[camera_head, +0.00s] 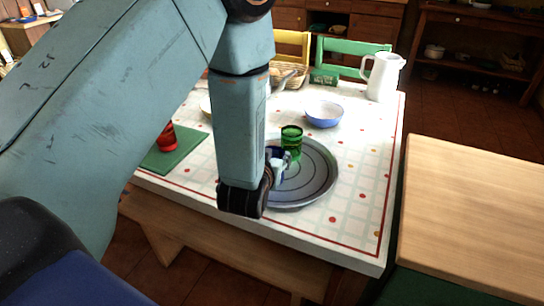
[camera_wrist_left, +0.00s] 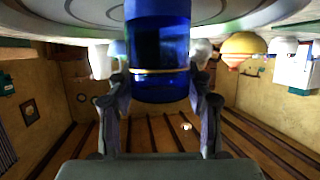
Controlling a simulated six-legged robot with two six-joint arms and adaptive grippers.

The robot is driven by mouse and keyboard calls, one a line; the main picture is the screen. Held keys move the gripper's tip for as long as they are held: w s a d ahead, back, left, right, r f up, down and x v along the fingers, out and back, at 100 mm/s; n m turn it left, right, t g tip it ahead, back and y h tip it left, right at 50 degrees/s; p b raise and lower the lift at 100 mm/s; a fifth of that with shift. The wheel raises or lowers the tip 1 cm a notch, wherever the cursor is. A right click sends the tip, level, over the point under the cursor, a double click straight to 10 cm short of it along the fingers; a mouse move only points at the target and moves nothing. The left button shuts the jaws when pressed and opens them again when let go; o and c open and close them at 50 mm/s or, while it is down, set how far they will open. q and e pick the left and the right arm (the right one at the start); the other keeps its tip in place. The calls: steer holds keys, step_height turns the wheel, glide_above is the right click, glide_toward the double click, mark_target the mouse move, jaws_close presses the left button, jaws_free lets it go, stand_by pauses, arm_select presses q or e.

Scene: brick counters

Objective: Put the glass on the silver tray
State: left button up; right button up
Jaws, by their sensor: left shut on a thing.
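The silver tray (camera_head: 318,188) lies on the tablecloth near the table's front edge, a round grey plate with rings. A green glass (camera_head: 291,138) stands at its back. My left gripper (camera_head: 278,167) is low over the tray's left part, partly hidden behind my arm. It is shut on a blue glass (camera_wrist_left: 158,50), which fills the middle of the left wrist view between both fingers (camera_wrist_left: 162,88). The tray also shows at the top of that upside-down view (camera_wrist_left: 225,14). The blue glass's base is close to the tray; whether it touches, I cannot tell. My right gripper is not in view.
A red glass (camera_head: 166,136) stands on a green mat (camera_head: 172,158) at the left. A blue-white bowl (camera_head: 324,115) and a white jug (camera_head: 382,77) stand farther back. A wooden counter (camera_head: 480,210) is at the right. The tablecloth right of the tray is clear.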

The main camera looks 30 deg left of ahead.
arm_select(q)
steer(key=shift+f, duration=0.15)
steer(key=o, duration=0.9)
steer(key=shift+a, duration=0.15)
steer(key=o, duration=0.3)
steer(key=shift+f, duration=0.1)
steer(key=shift+o, duration=0.2)
steer(key=shift+r, duration=0.2)
